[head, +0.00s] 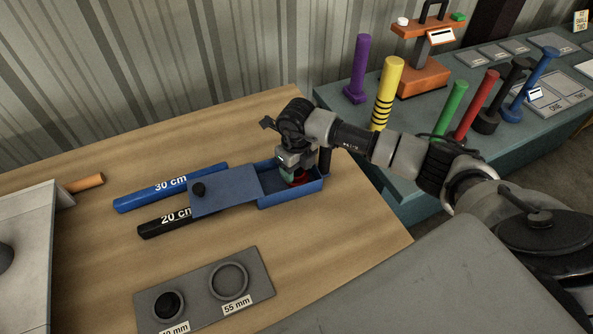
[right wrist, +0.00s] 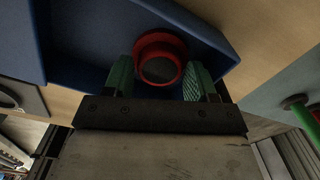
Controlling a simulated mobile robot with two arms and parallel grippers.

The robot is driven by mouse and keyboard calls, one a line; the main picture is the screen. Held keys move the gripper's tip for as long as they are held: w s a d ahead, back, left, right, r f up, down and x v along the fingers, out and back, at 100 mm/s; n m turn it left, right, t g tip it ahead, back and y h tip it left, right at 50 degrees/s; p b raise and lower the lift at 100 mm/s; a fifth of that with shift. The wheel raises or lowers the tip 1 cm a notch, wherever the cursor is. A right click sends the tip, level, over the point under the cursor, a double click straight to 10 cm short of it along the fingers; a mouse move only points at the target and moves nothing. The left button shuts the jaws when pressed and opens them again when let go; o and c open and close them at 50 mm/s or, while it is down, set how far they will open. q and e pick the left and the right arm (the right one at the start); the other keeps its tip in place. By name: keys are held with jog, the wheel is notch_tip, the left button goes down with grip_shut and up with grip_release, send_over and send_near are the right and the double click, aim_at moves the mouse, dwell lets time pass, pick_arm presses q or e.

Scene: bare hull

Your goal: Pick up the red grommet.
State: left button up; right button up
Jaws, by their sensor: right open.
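The red grommet (right wrist: 161,41) is a round ring with a dark centre. It lies inside the blue box (head: 291,202), and in the head view only a small part of the grommet (head: 302,178) shows beside my gripper. My right gripper (head: 291,172) points down into the box. In the right wrist view the green fingers of my right gripper (right wrist: 155,80) are apart, one on each side of the grommet's near part. I cannot tell whether they touch it. My left gripper is not in view.
The box's blue lid (head: 228,191) with a black knob is slid to the left. Blue (head: 140,199) and black (head: 153,227) bars lie left of it. A grey gauge plate (head: 194,283) lies in front. A teal table (head: 417,190) with coloured posts stands at the right.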

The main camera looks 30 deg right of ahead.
jog(key=shift+f, duration=0.5)
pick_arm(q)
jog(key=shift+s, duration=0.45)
pick_arm(e)
jog(key=c, duration=0.6)
notch_tip(320, 180, up, 9)
jog(key=shift+r+b, duration=0.15)
jog(key=shift+b, duration=1.1)
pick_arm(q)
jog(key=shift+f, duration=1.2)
pick_arm(e)
jog(key=shift+r, duration=0.45)
